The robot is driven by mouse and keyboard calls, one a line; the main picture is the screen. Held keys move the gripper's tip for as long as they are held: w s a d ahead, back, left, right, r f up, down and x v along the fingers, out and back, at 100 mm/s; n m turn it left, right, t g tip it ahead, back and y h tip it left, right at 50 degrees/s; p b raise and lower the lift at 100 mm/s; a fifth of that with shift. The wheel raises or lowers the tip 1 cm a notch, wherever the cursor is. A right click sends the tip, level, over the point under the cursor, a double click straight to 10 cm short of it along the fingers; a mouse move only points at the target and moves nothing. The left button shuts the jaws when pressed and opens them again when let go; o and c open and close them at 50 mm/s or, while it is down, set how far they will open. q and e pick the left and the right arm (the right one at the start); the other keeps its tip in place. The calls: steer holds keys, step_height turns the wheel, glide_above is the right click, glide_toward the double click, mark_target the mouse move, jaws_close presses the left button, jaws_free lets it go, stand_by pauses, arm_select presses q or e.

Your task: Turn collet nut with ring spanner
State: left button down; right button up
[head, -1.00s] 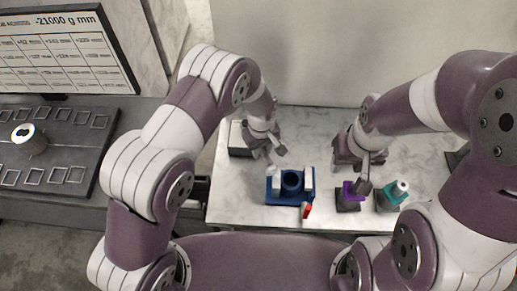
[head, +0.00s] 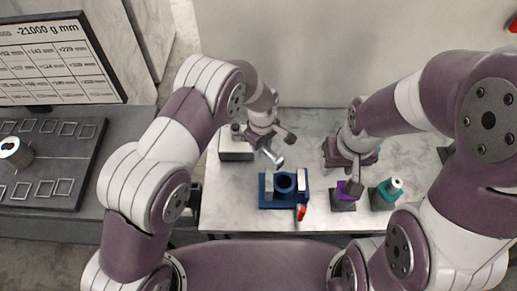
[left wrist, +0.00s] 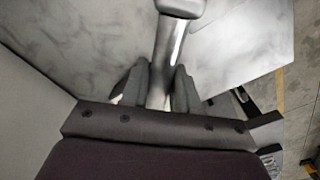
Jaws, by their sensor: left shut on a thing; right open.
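My left gripper (head: 267,146) is shut on a silver bar-shaped tool (head: 273,157), held above and behind the blue fixture (head: 270,204). In the left wrist view, the fingers (left wrist: 157,88) grip its metal shaft (left wrist: 167,50), which ends in a pale grey head (left wrist: 180,7). I cannot tell whether that head is a ring. The fixture has a round dark opening (head: 285,183) between two pale uprights. I cannot make out a separate collet nut. My right gripper (head: 353,182) is open, close by a purple piece (head: 346,188) on a dark base; I cannot tell whether they touch.
A teal piece with a white top (head: 388,192) stands right of the purple one. A red-ended part (head: 301,212) is at the fixture's front. A pale box (head: 236,146) stands at the back left. The table front (head: 235,215) is clear.

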arm_select(q)
steer(key=shift+w+d+n, duration=0.2)
steer(key=shift+w+n, duration=0.05)
steer(key=shift+n, duration=0.05)
steer(key=shift+w+d+n+b, duration=0.65)
steer(key=shift+w+n, duration=0.15)
steer(key=shift+n, duration=0.2)
steer(key=shift+w+d+n+b, duration=0.5)
steer(key=shift+w+n+b, duration=0.15)
steer(key=shift+w+n, duration=0.3)
steer(key=shift+s, duration=0.1)
